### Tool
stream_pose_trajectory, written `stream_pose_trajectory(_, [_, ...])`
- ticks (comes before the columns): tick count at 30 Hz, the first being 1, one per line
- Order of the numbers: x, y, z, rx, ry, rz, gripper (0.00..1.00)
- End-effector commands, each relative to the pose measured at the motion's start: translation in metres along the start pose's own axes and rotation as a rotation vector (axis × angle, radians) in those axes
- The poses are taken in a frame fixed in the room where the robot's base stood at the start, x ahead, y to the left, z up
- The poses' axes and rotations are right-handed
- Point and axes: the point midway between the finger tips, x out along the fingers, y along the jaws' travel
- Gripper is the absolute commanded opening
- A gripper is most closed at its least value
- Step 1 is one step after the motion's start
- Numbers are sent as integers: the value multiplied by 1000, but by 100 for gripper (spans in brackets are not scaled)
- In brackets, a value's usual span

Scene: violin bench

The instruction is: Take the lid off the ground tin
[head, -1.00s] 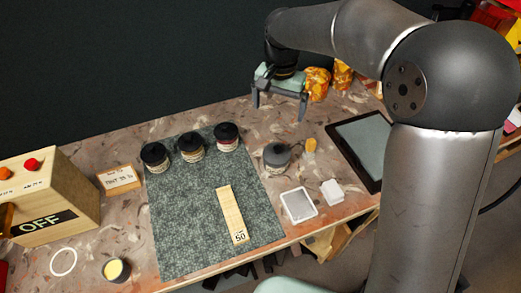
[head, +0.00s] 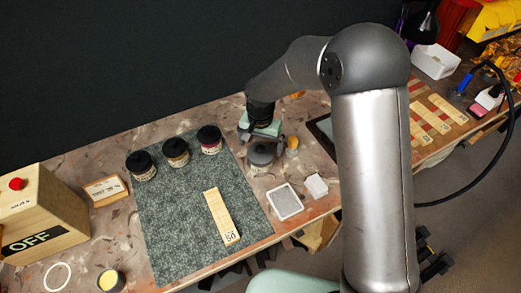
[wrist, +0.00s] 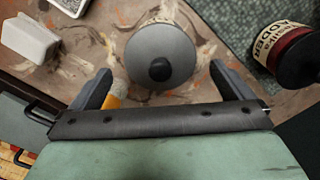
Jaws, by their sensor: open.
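The tin with a grey lid (head: 262,155), which I take for the ground tin, stands just right of the green mat. In the wrist view its round grey lid (wrist: 142,62) has a dark knob (wrist: 160,69) in the centre, and the lid is on the tin. My gripper (head: 262,143) is over the tin, pointing down. In the wrist view my open gripper (wrist: 160,75) has one finger on each side of the near part of the lid. Both fingers look apart from it. Their height relative to the knob is hard to tell.
Three black-lidded jars (head: 176,152) stand along the mat's back edge; one, labelled madder (wrist: 284,45), is near my right finger in the wrist view. An orange-yellow item (head: 292,142) is close right of the tin. A white tray (head: 285,201) and white block (head: 316,185) lie in front.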

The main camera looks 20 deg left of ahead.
Motion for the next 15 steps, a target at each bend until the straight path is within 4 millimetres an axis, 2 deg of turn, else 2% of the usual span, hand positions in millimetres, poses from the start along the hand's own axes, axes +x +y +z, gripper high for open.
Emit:
stream_pose_trajectory(5, [19, 0, 0, 1, -2, 1, 100])
stream_pose_trajectory(12, [22, 0, 0, 1, 1, 0, 100])
stream_pose_trajectory(13, [22, 0, 0, 1, 1, 0, 97])
stream_pose_trajectory(15, [22, 0, 0, 0, 1, 0, 78])
